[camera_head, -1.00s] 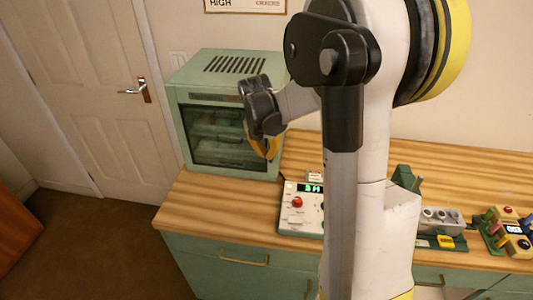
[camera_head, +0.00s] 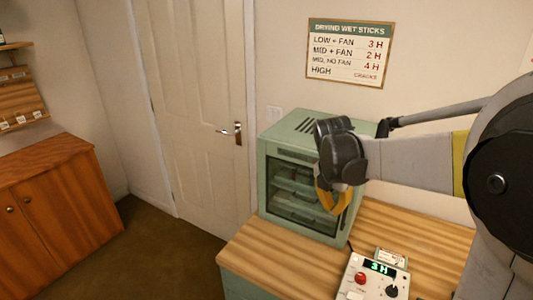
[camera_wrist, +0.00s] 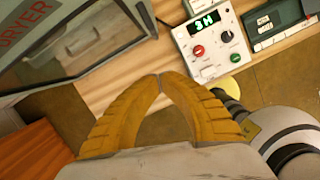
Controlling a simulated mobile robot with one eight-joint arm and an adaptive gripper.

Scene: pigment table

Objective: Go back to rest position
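My gripper (camera_head: 327,199) hangs in front of the green dryer cabinet in the head view, its dark wrist covering part of the dryer's front. In the wrist view its two yellow fingers (camera_wrist: 160,78) meet at the tips with nothing between them. My arm reaches in from the right, folded above the worktop. The dryer (camera_head: 280,145) stands on the left end of the wooden worktop; its glass front looks closed, with racks showing inside. Its lettered front also shows in the wrist view (camera_wrist: 75,42).
A control box (camera_head: 372,280) reading "3 H" sits on the worktop (camera_head: 405,235) right of the dryer. A wooden cabinet (camera_head: 55,210) stands at far left, with open floor (camera_head: 150,250) between. A white door (camera_head: 190,100) and a drying sign (camera_head: 348,52) are behind.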

